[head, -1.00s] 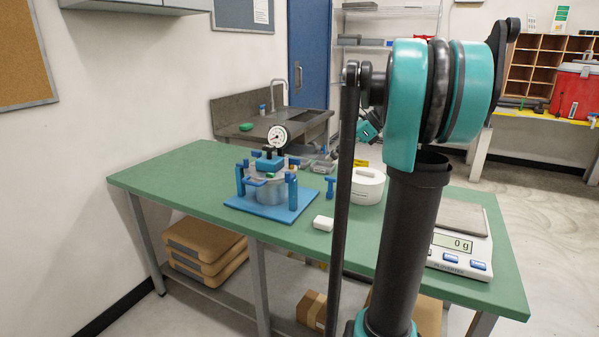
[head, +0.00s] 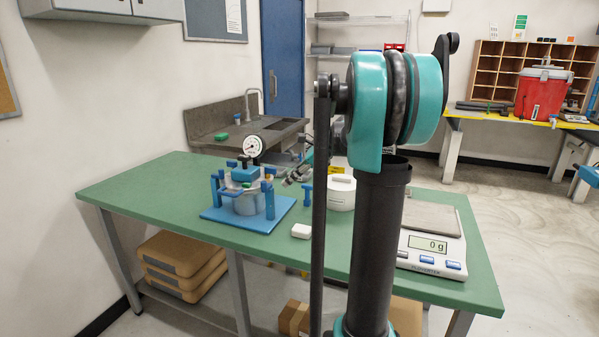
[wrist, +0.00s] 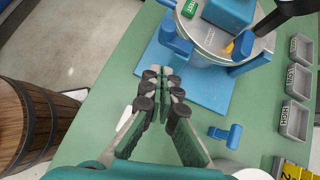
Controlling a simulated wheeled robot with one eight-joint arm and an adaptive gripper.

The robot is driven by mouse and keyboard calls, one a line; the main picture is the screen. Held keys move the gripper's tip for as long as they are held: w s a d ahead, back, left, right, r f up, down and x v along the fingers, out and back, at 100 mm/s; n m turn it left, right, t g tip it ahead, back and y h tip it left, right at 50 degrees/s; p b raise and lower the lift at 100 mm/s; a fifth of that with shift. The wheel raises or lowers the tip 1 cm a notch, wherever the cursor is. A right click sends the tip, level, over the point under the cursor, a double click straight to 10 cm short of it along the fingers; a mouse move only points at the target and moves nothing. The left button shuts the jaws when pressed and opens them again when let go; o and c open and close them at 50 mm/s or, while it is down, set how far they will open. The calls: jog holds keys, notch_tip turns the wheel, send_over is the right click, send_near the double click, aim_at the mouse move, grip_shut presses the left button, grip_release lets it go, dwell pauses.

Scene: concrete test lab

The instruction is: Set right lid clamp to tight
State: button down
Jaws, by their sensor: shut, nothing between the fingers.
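The lidded vessel (head: 243,204) stands on a blue base plate (head: 284,211) on the green bench, with blue clamps around its lid. The right clamp (head: 269,200) is upright on the vessel's right side in the head view. In the wrist view, the lid (wrist: 211,40) shows at top right with a blue clamp (wrist: 175,42) at its near left edge and another (wrist: 250,63) to the right. My gripper (wrist: 161,72) is shut and empty, above the plate's edge, apart from the clamps. It shows small beside the vessel in the head view (head: 289,181).
A blue T-shaped piece (wrist: 225,135), a white block (head: 301,231) and a white round container (head: 341,194) stand near my gripper. Grey labelled trays (wrist: 298,82) line the right in the wrist view. A gauge (head: 252,146) rises behind the vessel. A scale (head: 430,250) is at right.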

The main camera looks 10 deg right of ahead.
aim_at(267, 188)
jog(key=shift+w+a+f, duration=0.1)
jog(key=shift+w+a, duration=0.15)
jog(key=shift+a, duration=0.45)
jog(key=shift+w+a+f, duration=0.1)
jog(key=shift+w+a, duration=0.2)
jog(key=shift+a, duration=0.4)
jog(key=shift+w+a+f, duration=0.1)
jog(key=shift+w+a, duration=0.15)
jog(key=shift+a, duration=0.45)
jog(key=shift+r, duration=0.1)
